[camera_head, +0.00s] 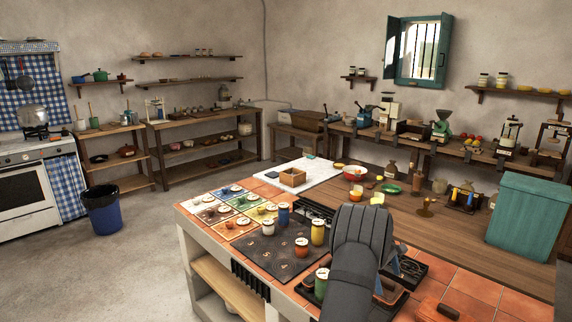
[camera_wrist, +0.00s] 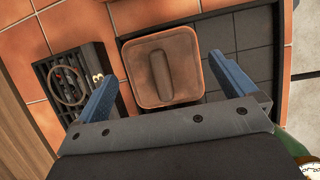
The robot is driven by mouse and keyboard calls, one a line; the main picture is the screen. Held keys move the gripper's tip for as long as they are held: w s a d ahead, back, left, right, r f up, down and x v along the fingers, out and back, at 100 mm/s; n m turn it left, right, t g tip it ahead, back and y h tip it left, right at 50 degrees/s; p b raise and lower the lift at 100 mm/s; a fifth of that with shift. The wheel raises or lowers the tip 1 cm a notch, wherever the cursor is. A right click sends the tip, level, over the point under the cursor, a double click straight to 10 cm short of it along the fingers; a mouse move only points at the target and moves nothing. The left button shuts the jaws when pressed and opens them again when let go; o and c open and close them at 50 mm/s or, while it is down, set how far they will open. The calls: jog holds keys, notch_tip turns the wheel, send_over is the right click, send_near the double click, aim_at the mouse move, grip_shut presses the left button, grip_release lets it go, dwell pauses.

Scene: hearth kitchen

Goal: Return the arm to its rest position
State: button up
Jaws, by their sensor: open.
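My gripper (camera_wrist: 162,88) shows in the wrist view with its two blue fingers wide apart and nothing between them. Beyond the fingers is a square brown lidded box (camera_wrist: 163,68) with a raised bar handle, on a dark tiled tray (camera_wrist: 245,35). I cannot tell how far above the box the fingers are. In the head view my dark arm reaches over the near part of the counter and hides most of my gripper and what is under it.
A dark rack (camera_wrist: 75,80) with a wire ring lies left of the box. A blue bin (camera_head: 102,211) stands on the open floor.

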aim_at(385, 284)
notch_tip(385, 284, down, 4)
jog(key=shift+f, duration=0.2)
jog(key=v, duration=1.2)
jog(key=x, duration=1.1)
jog(key=shift+s+d, duration=0.1)
jog(key=shift+s, duration=0.05)
notch_tip(385, 284, up, 4)
jog(key=shift+f, duration=0.1)
jog(key=s+d+r, duration=0.6)
jog(key=s+r, duration=0.1)
jog(key=s, duration=0.3)
jog(key=s+d+f, duration=0.1)
jog(key=s+d, duration=2)
jog(key=s, duration=0.4)
jog(key=w+f, duration=0.4)
jog(key=w, duration=0.3)
jog(key=shift+w+f, duration=0.25)
jog(key=shift+f, duration=0.1)
